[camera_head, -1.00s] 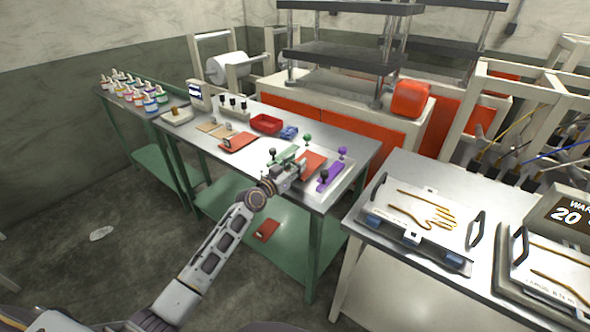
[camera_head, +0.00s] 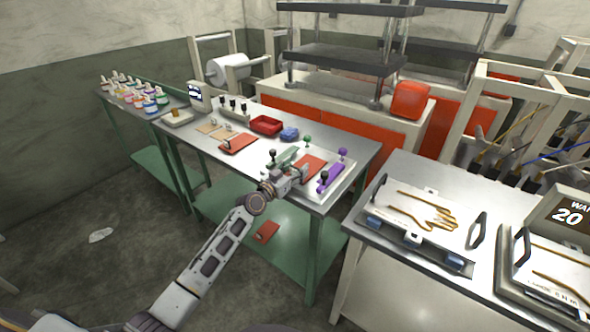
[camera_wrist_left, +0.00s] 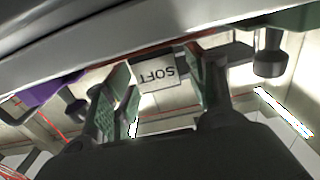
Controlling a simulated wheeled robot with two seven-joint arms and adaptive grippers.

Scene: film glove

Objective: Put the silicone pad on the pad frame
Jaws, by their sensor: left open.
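The orange-red silicone pad (camera_head: 311,165) lies on the pad frame, a pale tray (camera_head: 345,181), between a green bar (camera_head: 284,157) and a purple bar (camera_head: 331,177). My left gripper (camera_head: 300,174) is open at the pad's near edge. In the left wrist view, the fingers of my left gripper (camera_wrist_left: 163,92) stand apart on either side of a pale tag (camera_wrist_left: 158,74) reading SOFT. A thin red edge of the pad shows above the tag. I cannot tell whether a finger touches the tag. My right gripper is out of view.
Black, green and purple knobs stand up around the frame. Another red pad (camera_head: 238,143), a red bin (camera_head: 266,125) and a blue bundle (camera_head: 289,134) lie farther left on the table. A red piece (camera_head: 266,231) lies on the lower shelf. A glove-form plate (camera_head: 420,225) is on the right-hand table.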

